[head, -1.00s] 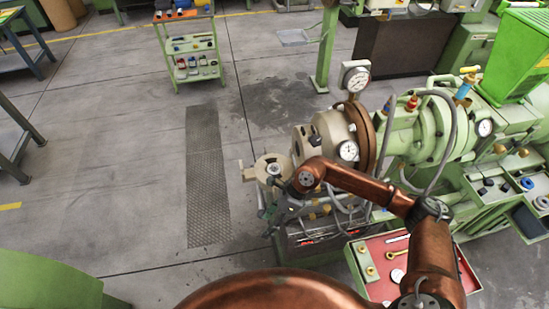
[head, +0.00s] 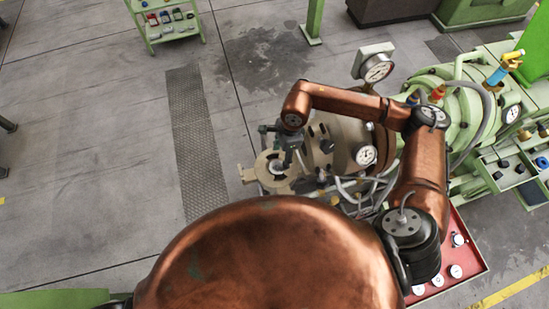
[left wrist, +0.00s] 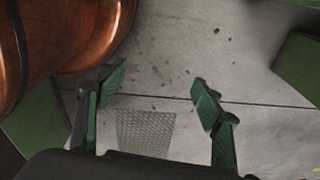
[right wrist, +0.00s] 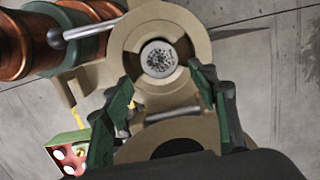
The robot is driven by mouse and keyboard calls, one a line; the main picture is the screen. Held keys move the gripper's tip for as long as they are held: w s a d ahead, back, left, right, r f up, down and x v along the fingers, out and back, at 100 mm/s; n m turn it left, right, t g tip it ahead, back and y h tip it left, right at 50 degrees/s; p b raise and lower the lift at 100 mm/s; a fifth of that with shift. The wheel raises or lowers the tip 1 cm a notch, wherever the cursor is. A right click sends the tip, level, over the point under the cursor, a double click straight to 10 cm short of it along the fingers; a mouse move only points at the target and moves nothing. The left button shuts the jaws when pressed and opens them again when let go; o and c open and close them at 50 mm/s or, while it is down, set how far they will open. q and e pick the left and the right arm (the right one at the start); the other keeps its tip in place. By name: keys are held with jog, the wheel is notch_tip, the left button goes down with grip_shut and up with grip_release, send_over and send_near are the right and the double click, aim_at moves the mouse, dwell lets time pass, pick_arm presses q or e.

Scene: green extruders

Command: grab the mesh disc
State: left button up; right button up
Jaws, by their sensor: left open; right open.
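The mesh disc (right wrist: 158,58) is a small round grey piece with dark speckles. It sits in the round opening of a beige ring-shaped housing (right wrist: 197,38) on the extruder's end. In the head view, the housing (head: 262,180) shows at the machine's left end, with the disc mostly hidden there. My right gripper (right wrist: 163,84) is open, pointing at the housing, with one finger on each side below the disc; it does not touch the disc. In the head view, the right gripper (head: 283,154) is over the housing. My left gripper (left wrist: 158,80) is open and empty above the floor.
The green extruder (head: 445,110) with gauges and cables stands to the right. A red tray (head: 468,262) with small parts lies below it. A green shelf cart (head: 165,22) stands far back. The floor on the left is clear, with a metal grating (head: 198,140).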

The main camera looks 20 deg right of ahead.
aim_at(277, 167)
jog(key=f, duration=0.1)
jog(key=f+p, duration=0.1)
jog(key=shift+s+a+f, duration=0.15)
jog(key=shift+a+f, duration=0.1)
jog(key=shift+f, duration=0.05)
jog(key=f, duration=0.1)
jog(key=f+p, duration=0.1)
jog(key=f, duration=0.2)
jog(key=shift+a, duration=0.25)
jog(key=shift+f, duration=0.15)
jog(key=c, duration=1)
pick_arm(q)
jog(key=shift+s+r, duration=0.4)
jog(key=shift+r, duration=0.2)
jog(key=shift+s+r, duration=0.35)
jog(key=shift+r, duration=0.2)
pick_arm(e)
jog(key=shift+c, duration=0.8)
